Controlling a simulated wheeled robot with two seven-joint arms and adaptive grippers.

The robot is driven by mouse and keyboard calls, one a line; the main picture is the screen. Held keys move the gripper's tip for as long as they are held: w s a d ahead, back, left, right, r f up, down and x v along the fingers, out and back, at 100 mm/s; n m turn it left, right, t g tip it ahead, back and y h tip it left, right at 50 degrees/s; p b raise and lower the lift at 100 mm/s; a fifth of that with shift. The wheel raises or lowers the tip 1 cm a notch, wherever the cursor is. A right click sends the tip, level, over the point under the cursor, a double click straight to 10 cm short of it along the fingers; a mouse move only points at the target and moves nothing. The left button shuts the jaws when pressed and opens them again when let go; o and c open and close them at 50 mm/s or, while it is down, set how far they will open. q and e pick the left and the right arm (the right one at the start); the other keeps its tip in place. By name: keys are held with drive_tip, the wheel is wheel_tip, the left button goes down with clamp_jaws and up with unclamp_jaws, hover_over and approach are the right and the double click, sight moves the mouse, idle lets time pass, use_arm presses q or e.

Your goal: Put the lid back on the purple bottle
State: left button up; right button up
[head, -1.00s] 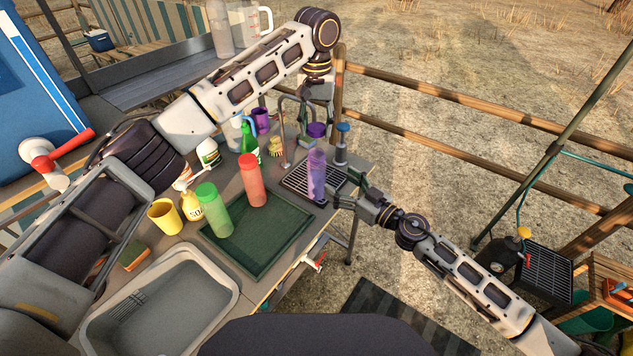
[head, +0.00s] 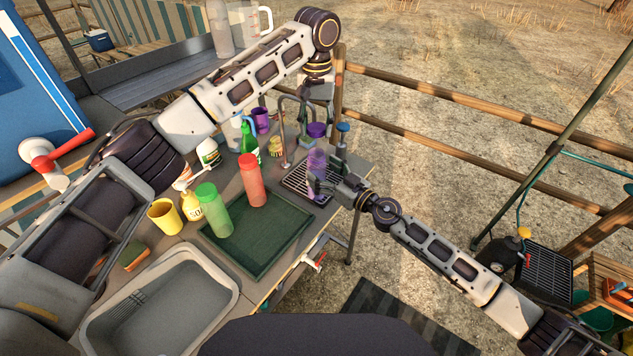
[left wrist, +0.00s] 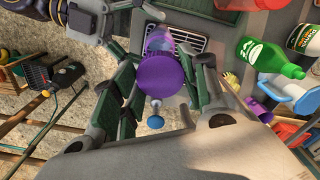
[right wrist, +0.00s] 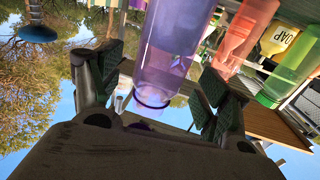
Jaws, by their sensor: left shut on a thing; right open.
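The purple bottle (head: 316,163) is translucent and stands upright, its top uncovered, on the drain grate. It also shows in the right wrist view (right wrist: 172,50). My left gripper (head: 311,136) is shut on the purple lid (head: 317,129), held above the bottle. The lid is large between the fingers in the left wrist view (left wrist: 160,76), partly covering the bottle. My right gripper (head: 325,178) is open, its fingers on either side of the bottle, as its wrist view shows. I cannot tell whether they touch it.
The drain grate (head: 297,182) lies at the counter's right end, next to a tap (head: 284,140). A red bottle (head: 252,182) and a green bottle (head: 214,210) stand left on a green mat (head: 262,250). A blue-topped post (head: 342,140) stands close behind.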

drive_tip(key=shift+x, duration=1.5)
drive_tip(key=c, duration=1.5)
use_arm(q)
drive_tip(key=shift+f, duration=2.5)
use_arm(e)
drive_tip(key=shift+c, duration=0.2)
use_arm(q)
drive_tip(key=shift+f, duration=0.1)
drive_tip(key=shift+f, duration=0.8)
drive_tip(key=shift+f, duration=0.5)
use_arm(e)
clamp_jaws()
